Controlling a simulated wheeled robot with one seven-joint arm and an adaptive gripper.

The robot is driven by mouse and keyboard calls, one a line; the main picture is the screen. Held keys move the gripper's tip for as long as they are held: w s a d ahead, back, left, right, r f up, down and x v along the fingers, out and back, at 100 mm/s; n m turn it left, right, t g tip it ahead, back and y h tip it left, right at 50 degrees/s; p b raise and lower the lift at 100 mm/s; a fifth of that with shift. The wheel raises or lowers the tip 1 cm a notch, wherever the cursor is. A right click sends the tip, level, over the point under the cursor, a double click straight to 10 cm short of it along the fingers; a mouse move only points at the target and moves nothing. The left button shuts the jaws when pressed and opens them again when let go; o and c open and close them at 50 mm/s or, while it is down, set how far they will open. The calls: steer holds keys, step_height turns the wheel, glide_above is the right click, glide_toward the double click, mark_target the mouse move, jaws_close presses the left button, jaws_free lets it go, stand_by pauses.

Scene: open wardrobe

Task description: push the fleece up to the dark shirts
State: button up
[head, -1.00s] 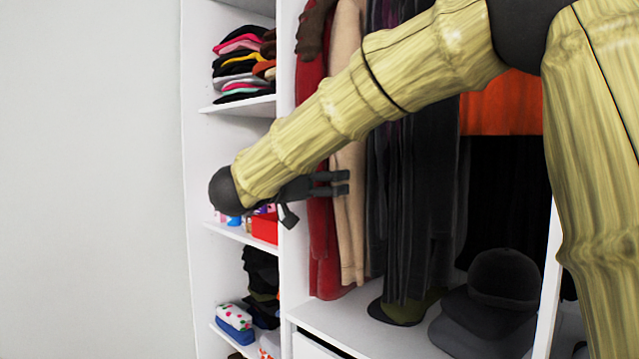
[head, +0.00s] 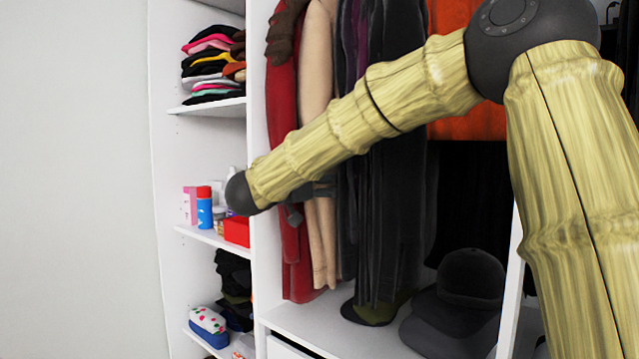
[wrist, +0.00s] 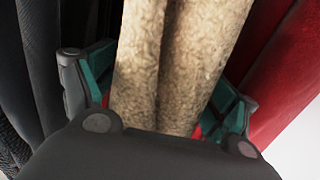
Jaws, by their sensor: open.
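The fleece (head: 318,70) is a beige, fuzzy garment hanging between a red garment and the dark shirts (head: 385,225). My gripper (head: 318,188) is at its mid-height, partly hidden behind my own arm. In the wrist view the fleece (wrist: 182,55) stands between the two spread fingers of my gripper (wrist: 160,88). The left finger lies between the fleece and the dark shirts (wrist: 55,45), the right finger on the red garment's side. The fingers are open; I cannot tell whether either touches the cloth.
The red garment (head: 282,110) hangs just left of the fleece. A white divider (head: 258,270) separates shelves with folded clothes (head: 212,65), bottles and a red box (head: 237,231) from the hanging space. Dark caps (head: 468,280) sit on the wardrobe floor below.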

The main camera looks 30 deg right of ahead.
steer(key=c, duration=1.6)
steer(key=shift+o, duration=0.2)
steer(key=shift+s, duration=0.1)
steer(key=shift+s+d, duration=0.3)
steer(key=shift+s, duration=0.4)
steer(key=o, duration=1.3)
steer(key=shift+o, duration=1.3)
steer(key=shift+w+f, duration=0.2)
steer(key=shift+w, duration=0.05)
steer(key=shift+s, duration=0.1)
